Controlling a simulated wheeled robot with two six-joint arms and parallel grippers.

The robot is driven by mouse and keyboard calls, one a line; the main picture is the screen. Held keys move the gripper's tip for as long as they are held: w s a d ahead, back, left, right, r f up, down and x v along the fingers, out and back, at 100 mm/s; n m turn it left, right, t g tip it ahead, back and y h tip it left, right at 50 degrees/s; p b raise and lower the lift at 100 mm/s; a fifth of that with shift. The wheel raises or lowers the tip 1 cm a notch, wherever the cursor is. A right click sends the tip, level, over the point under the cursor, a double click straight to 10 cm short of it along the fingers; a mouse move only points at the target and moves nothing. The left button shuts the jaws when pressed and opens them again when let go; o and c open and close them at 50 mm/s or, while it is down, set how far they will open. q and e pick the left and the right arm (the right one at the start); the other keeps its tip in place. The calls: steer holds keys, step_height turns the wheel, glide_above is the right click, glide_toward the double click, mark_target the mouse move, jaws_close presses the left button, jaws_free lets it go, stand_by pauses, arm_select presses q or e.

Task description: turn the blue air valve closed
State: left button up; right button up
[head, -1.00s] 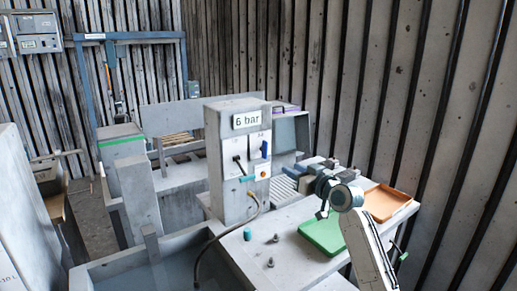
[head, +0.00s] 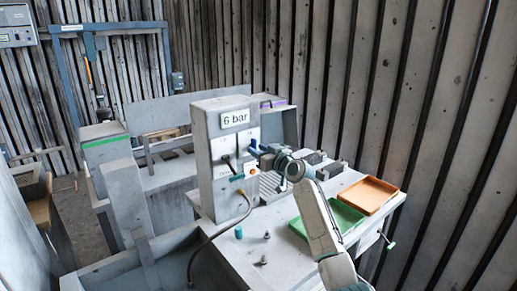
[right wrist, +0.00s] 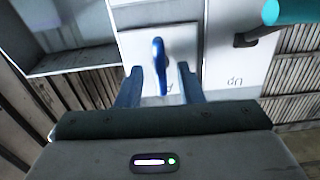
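The blue air valve handle (head: 253,144) is on a white plate on the front of the grey "6 bar" panel (head: 204,147). In the right wrist view the blue handle (right wrist: 160,65) points along the picture's vertical, in front of its white plate (right wrist: 125,45). My right gripper (head: 262,153) is at the panel, close to the handle. It is open, and its two blue fingers (right wrist: 158,80) show on either side of the handle with a gap on each side. I cannot tell how deep the handle sits between them. My left gripper is not in view.
A black lever (head: 229,162) and a turquoise handle (head: 237,178) are beside the valve. A hose hangs from the panel. The bench holds a green tray (head: 345,214), an orange tray (head: 367,194), a turquoise cylinder (head: 238,232) and small dark parts.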

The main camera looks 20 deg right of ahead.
steer(key=shift+w+a, duration=0.1)
steer(key=shift+w, duration=0.05)
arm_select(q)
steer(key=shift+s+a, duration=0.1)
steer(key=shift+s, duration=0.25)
arm_select(e)
jaws_close()
steer(key=m, duration=0.6)
steer(key=shift+m, duration=0.4)
steer(key=m+p, duration=0.1)
steer(key=m, duration=0.3)
steer(key=shift+p, duration=0.4)
steer(key=m+p, duration=0.2)
steer(key=m, duration=0.2)
steer(key=shift+m, duration=0.3)
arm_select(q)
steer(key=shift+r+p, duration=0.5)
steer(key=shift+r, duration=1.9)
arm_select(e)
steer(key=shift+m, duration=1)
steer(key=shift+f, duration=0.1)
